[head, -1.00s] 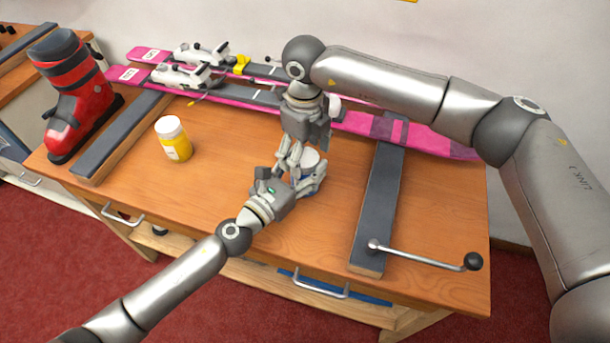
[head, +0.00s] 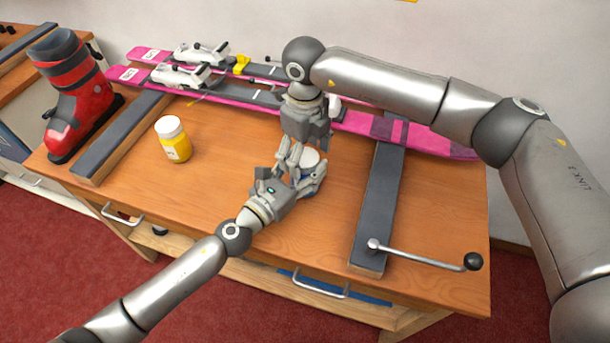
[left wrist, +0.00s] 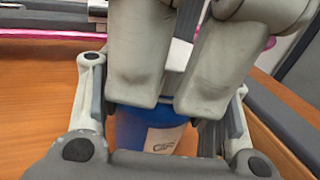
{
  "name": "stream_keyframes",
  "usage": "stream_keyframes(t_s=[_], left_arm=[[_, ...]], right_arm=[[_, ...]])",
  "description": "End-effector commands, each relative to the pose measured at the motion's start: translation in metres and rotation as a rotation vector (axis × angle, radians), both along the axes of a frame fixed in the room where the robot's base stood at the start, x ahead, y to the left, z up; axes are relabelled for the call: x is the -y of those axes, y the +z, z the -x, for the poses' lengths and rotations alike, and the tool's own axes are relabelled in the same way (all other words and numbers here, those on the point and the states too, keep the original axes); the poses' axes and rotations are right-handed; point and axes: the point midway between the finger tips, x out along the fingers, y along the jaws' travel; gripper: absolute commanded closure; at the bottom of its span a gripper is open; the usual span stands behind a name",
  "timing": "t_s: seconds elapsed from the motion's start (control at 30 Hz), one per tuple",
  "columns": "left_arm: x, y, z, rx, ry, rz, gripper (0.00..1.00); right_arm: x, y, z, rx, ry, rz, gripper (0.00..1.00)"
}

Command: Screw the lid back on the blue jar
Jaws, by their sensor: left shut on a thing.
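The blue jar (left wrist: 150,133) has a pale label and stands upright between the fingers of my left gripper (head: 298,180), which is shut on it. In the head view the jar is mostly hidden by that gripper. A white lid (head: 311,157) shows at the top of the jar; whether it is seated or threaded cannot be told. My right gripper (head: 296,150) reaches down from above, beside the lid. In the left wrist view its two fingers (left wrist: 180,100) stand side by side with a narrow gap, covering most of the lid. Their hold on it is unclear.
A yellow jar with a white lid (head: 174,142) stands to the left. Pink skis (head: 350,122) lie along the back. A red ski boot (head: 75,95) stands at the far left. A grey bar (head: 378,205) with a crank handle (head: 430,258) is at the right. The bench front is clear.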

Motion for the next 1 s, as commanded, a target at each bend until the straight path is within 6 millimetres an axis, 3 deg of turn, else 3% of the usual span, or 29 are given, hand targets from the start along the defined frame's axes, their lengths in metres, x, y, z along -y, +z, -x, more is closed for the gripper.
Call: stream_keyframes(t_s=[0.27, 0.6, 0.87, 1.0], left_arm=[[0.0, 0.0, 0.0, 0.0, 0.0, 0.0, 1.0], [0.0, 0.0, 0.0, 0.0, 0.0, 0.0, 1.0], [0.0, 0.0, 0.0, 0.0, 0.0, 0.0, 1.0], [0.0, 0.0, 0.0, 0.0, 0.0, 0.0, 1.0]], right_arm=[[0.0, 0.003, 0.0, 0.001, 0.0, -0.001, 0.24], [0.0, 0.043, 0.0, 0.002, 0.0, -0.001, 0.24], [0.0, 0.045, 0.0, 0.0, 0.0, 0.0, 0.24], [0.0, 0.045, 0.0, 0.0, 0.0, 0.0, 0.06]])
